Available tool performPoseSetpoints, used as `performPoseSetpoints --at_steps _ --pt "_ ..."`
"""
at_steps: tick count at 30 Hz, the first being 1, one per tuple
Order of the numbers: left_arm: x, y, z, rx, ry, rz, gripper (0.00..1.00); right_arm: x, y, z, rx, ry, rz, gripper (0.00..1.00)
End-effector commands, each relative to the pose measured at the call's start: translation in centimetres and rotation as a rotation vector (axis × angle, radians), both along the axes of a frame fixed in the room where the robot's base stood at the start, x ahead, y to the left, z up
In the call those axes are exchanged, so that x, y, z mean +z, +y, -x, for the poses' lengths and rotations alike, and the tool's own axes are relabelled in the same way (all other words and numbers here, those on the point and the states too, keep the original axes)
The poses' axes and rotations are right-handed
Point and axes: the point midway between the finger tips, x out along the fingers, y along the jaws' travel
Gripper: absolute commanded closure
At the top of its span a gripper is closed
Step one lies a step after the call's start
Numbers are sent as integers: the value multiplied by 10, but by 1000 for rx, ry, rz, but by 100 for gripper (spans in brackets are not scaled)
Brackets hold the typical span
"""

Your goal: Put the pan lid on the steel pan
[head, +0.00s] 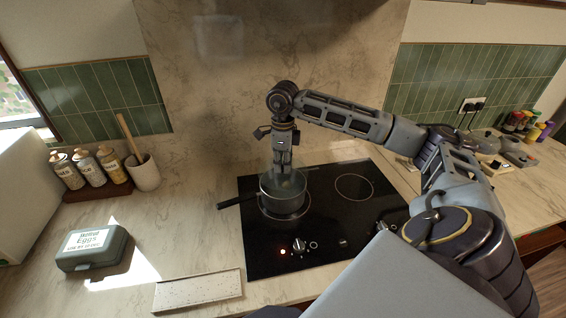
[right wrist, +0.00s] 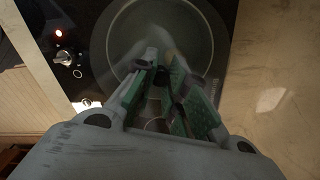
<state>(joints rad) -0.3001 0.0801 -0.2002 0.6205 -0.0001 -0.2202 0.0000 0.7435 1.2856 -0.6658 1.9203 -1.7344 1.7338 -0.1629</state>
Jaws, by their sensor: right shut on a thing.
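The steel pan (head: 284,203) stands on the black hob, with its dark handle pointing left. My right gripper (head: 283,170) points straight down over the pan's mouth. It is shut on the pan lid, which looks like clear glass with a round rim (right wrist: 112,65) in the right wrist view. The lid's knob is hidden between the green finger pads of the gripper (right wrist: 166,82). The lid is at or just above the pan's top; I cannot tell whether it touches the rim. My left gripper is not in view.
The black hob (head: 258,253) has a lit red light near its front knobs.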

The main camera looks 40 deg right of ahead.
Motion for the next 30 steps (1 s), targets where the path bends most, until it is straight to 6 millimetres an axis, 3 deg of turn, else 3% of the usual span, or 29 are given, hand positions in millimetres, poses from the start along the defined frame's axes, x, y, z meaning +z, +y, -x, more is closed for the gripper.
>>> performPoseSetpoints --at_steps 12,30 --pt "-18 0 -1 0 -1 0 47 -25 0 0 0 -1 0 100" --pt "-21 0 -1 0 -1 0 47 -29 0 -1 0 -1 0 100"
